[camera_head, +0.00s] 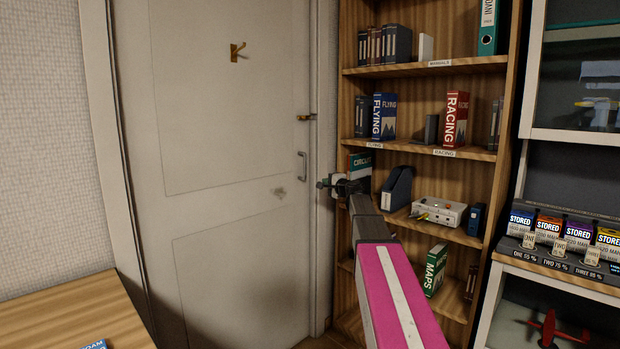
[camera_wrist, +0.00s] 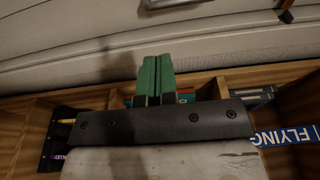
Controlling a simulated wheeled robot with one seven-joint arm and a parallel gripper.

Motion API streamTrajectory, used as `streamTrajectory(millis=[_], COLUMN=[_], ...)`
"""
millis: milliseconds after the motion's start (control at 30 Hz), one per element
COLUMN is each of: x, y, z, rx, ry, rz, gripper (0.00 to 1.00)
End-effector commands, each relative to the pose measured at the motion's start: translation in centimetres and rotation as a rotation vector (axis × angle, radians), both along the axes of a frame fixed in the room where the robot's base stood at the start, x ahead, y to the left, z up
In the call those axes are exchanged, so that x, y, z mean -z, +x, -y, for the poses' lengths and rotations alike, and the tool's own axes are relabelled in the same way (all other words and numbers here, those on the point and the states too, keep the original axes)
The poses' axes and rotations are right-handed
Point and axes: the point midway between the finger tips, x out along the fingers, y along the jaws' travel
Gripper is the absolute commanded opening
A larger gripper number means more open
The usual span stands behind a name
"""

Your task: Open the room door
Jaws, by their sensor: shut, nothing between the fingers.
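The white room door (camera_head: 215,140) looks shut in its frame. A vertical metal pull handle (camera_head: 302,166) sits near its right edge. In the wrist view, my green fingertips (camera_wrist: 157,75) are together and point toward the door (camera_wrist: 90,45). The handle (camera_wrist: 170,3) is cut off at the top edge, with the latch (camera_wrist: 286,15) to its right.
A wooden bookshelf (camera_head: 425,72) with books and binders stands right of the door, close behind my arm. A brass hook (camera_head: 237,51) is on the upper door. A wooden desk (camera_head: 70,312) is at lower left. A display cabinet (camera_head: 575,135) is at far right.

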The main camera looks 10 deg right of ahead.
Motion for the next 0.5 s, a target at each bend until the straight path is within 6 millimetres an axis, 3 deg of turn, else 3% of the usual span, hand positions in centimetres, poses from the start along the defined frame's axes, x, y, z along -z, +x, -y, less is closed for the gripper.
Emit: streamTrajectory(millis=[267,500], x=[-0.1,-0.1], y=[2.0,5.7], z=[-0.8,-2.5], rx=[0.000,-0.001], ry=[0.004,0.003], rz=[0.001,0.001], gripper=[0.00,0.00])
